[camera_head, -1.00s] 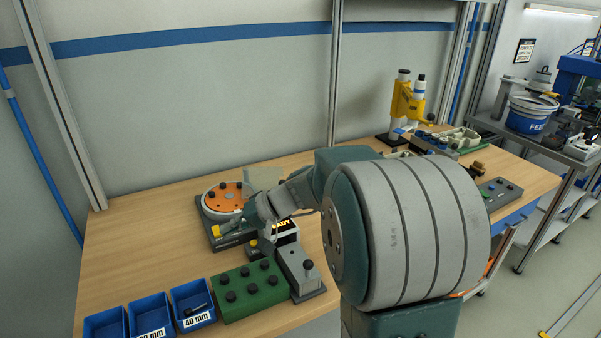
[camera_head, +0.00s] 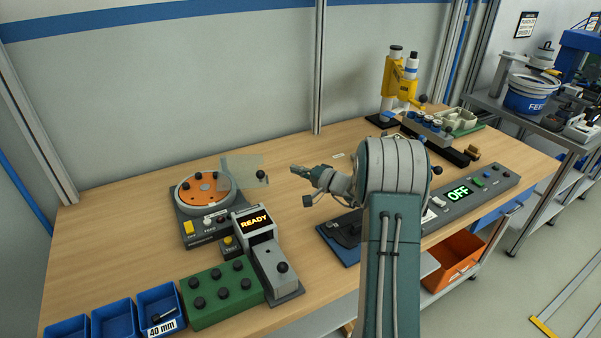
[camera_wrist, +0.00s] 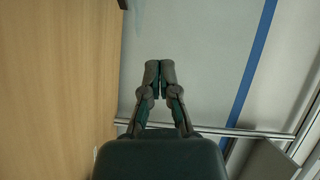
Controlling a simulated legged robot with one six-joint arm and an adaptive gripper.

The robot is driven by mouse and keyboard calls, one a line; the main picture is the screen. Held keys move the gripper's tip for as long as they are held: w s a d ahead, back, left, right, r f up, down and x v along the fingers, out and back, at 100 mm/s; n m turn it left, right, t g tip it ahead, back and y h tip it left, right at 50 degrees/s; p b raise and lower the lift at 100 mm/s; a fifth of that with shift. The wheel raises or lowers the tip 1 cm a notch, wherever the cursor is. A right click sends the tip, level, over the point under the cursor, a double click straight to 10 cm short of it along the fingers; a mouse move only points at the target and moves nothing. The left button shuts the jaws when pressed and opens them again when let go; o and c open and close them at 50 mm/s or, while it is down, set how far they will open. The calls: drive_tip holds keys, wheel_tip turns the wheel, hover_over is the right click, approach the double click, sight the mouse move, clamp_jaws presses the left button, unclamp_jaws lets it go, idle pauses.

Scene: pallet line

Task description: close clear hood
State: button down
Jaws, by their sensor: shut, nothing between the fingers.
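The clear hood (camera_head: 236,167) is a see-through panel with a black knob on its right side. It stands raised at the back right of a round machine (camera_head: 180,212) with an orange disc (camera_head: 203,188), so the disc is uncovered. My gripper (camera_head: 294,169) is to the right of the hood and its knob, apart from them, above the bench. In the wrist view my gripper (camera_wrist: 160,66) has its fingertips together with nothing between them; the hood is not seen there.
A grey unit with a READY display (camera_head: 255,222) stands before the disc machine. A green block with black knobs (camera_head: 221,292) and blue bins (camera_head: 115,317) are at the front left. A panel reading OFF (camera_head: 459,193) lies right of my arm. The back middle bench is clear.

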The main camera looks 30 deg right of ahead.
drive_tip(key=w+a+f, duration=0.1)
drive_tip(key=w+a, duration=0.3)
drive_tip(key=a, duration=0.2)
drive_tip(key=shift+w, duration=0.15)
drive_tip(key=shift+d+f, duration=0.1)
drive_tip(key=shift+d, duration=0.05)
